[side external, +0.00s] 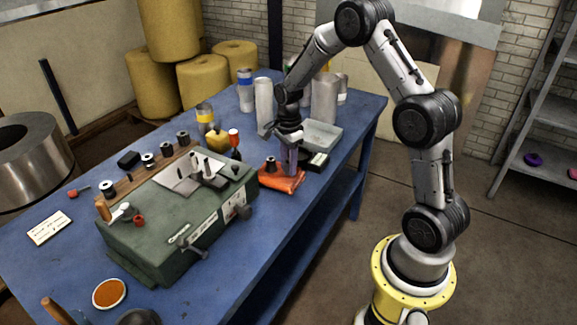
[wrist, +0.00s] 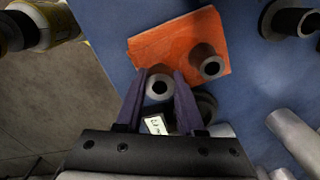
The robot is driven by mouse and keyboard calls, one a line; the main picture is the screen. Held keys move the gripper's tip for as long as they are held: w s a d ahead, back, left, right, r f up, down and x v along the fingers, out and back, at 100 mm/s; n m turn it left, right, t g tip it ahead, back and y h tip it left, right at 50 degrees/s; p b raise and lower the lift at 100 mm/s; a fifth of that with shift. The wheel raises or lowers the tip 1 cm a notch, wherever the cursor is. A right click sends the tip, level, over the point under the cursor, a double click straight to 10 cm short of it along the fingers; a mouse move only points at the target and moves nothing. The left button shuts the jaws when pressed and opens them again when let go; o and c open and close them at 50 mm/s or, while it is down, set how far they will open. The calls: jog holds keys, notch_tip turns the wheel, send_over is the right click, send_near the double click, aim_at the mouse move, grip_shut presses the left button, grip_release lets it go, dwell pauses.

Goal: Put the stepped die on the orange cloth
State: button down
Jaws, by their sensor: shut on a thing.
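The orange cloth (side external: 287,184) lies on the blue table, right of the green machine; it also shows in the wrist view (wrist: 165,42). My gripper (side external: 290,171) points down at the cloth. In the wrist view, my gripper's purple fingers (wrist: 160,82) are shut on a round grey die (wrist: 159,92) with a hole through it. That die is at the cloth's near edge; I cannot tell whether it touches the cloth. Its step is not clear from above. Another die (wrist: 209,63) stands on the cloth beside the right finger; it also shows dark in the side view (side external: 270,163).
The green machine (side external: 165,240) is left of the cloth. A grey tray (side external: 322,134) and a dark dish with a white label (side external: 317,160) are close on the right. Grey cylinders (side external: 323,103) stand behind. Several dies (side external: 148,159) line a wooden strip.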

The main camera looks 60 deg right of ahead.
jog(key=shift+f, duration=0.4)
jog(key=shift+f, duration=0.1)
jog(key=c, duration=0.5)
grip_release()
jog(key=shift+f, duration=0.1)
notch_tip(320, 180, up, 12)
jog(key=s+a+r+n+t, duration=0.2)
jog(key=s+a+r+n, duration=0.35)
jog(key=r, duration=0.25)
jog(key=s+a+r+n+t, duration=0.1)
jog(key=s+a+n, duration=0.2)
jog(key=s+n, duration=0.2)
jog(key=s+a+r+n+t, duration=0.1)
jog(key=s+a+n, duration=0.3)
jog(key=s+n, duration=0.2)
jog(key=s+a+r+n+t, duration=0.1)
jog(key=s+a+n, duration=0.2)
jog(key=s+n, duration=0.3)
jog(key=shift+s+a+t, duration=0.3)
jog(key=shift+s+a, duration=0.1)
